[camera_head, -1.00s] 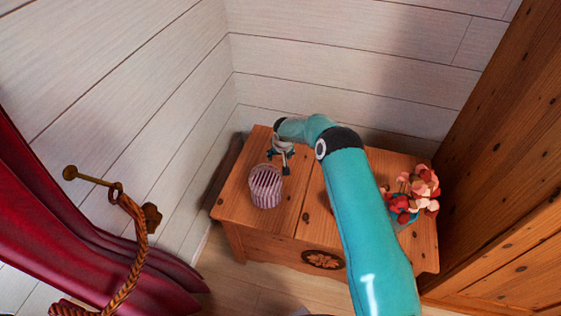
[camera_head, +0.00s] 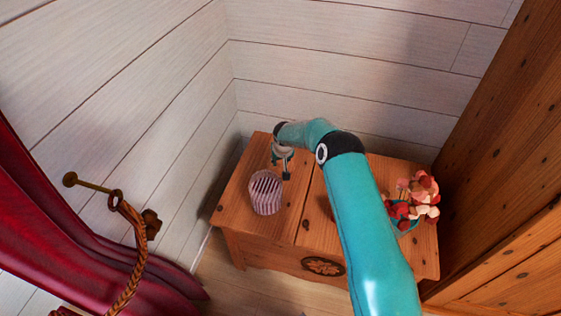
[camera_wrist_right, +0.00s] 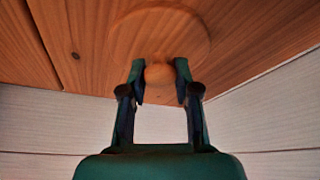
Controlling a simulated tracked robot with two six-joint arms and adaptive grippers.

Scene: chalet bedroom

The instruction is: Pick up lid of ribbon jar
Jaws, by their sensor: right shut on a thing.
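The ribbon jar (camera_head: 266,194), with pink and white stripes, stands upright on the wooden chest. My right gripper (camera_head: 281,168) is just behind the jar, low over the chest top. In the right wrist view, its two fingers (camera_wrist_right: 159,80) are shut on the round knob (camera_wrist_right: 159,71) of the wooden lid (camera_wrist_right: 160,32). The lid is a round disc of nearly the same colour as the chest top, against which it shows. I cannot tell whether it touches the chest. In the head view I cannot make out the lid. My left gripper is not in view.
The wooden chest (camera_head: 241,208) stands in a corner between white plank walls (camera_head: 320,60). A wooden panel (camera_head: 497,150) rises at the right. A red curtain (camera_head: 60,230) and rope tie (camera_head: 137,262) are at the left.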

